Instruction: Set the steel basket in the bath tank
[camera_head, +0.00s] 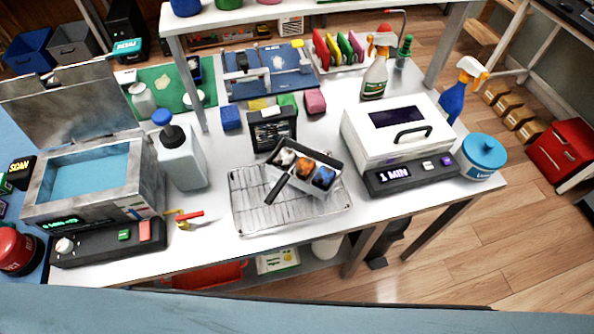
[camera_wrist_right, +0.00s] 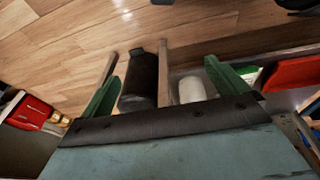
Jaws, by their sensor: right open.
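The steel basket (camera_head: 303,187) is a small open metal tray with a black handle (camera_head: 277,188) pointing down-left. It sits tilted on a wire rack (camera_head: 262,214) mid-table and holds several small white, orange and blue items. The bath tank (camera_head: 112,203) is a grey metal box at the table's left end, its lid (camera_head: 62,105) raised and blue liquid inside. My right gripper (camera_wrist_right: 166,88) shows two green fingers spread apart, empty, over the floor and lower shelf, away from the basket. My left gripper is in no view.
A white jug with a blue cap (camera_head: 182,160) stands right of the tank. A red-and-yellow valve (camera_head: 187,216) lies before it. A white lidded machine (camera_head: 395,140) and blue tub (camera_head: 483,157) stand at right. An overhead shelf spans the back.

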